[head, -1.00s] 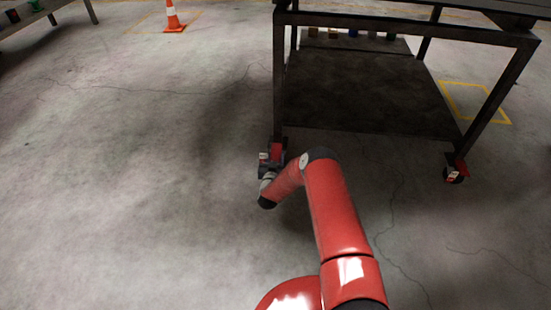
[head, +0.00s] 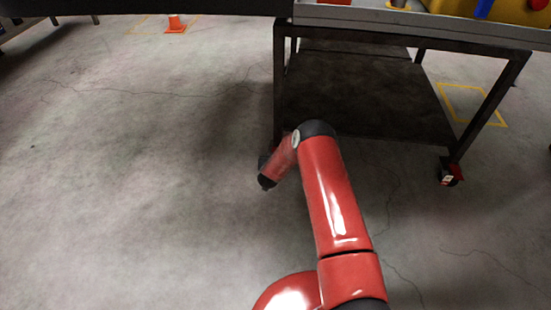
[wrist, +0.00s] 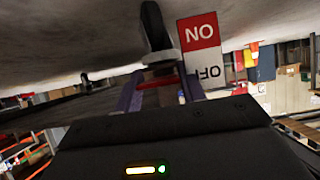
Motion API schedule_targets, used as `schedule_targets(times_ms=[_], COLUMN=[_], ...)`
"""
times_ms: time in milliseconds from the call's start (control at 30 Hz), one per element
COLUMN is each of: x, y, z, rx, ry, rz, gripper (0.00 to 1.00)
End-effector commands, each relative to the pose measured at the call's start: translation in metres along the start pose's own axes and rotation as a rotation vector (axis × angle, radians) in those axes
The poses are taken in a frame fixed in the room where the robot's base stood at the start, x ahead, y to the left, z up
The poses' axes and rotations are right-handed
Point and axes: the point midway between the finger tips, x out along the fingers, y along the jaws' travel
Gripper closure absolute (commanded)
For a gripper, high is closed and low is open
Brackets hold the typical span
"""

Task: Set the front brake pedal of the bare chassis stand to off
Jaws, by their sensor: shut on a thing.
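In the wrist view, which is upside down, a red brake pedal (wrist: 157,83) lies between the fingers of my gripper (wrist: 160,77). The gripper is shut on it. A dark caster wheel (wrist: 153,25) is just beyond, against the floor. Beside it is a label with a red ON panel (wrist: 200,31) and a white OFF panel (wrist: 205,73). The pedal's exact tilt is hard to tell. In the head view, the stand (head: 390,28) is at upper right, and my forearm hides most of its near left caster, the gripper and the pedal.
The stand's near right caster (head: 449,174) has a red part. A dark lower shelf (head: 365,95) spans its legs. An orange cone (head: 175,24) stands far back left, and a yellow floor outline (head: 490,121) is at right. The floor at left is clear.

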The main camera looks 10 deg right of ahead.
Motion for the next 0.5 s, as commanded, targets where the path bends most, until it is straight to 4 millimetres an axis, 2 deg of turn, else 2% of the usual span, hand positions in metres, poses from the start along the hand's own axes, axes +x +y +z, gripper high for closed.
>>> schedule_targets(times_ms=[333,367,500], x=[0.0002,0.0002,0.0002], y=[0.0003,0.0003,0.0002], z=[-0.0006,-0.0006,-0.0006], rx=[0.000,0.000,0.000], ry=[-0.004,-0.004,-0.003], rz=[0.000,0.000,0.000], gripper=[1.00,0.58,0.39])
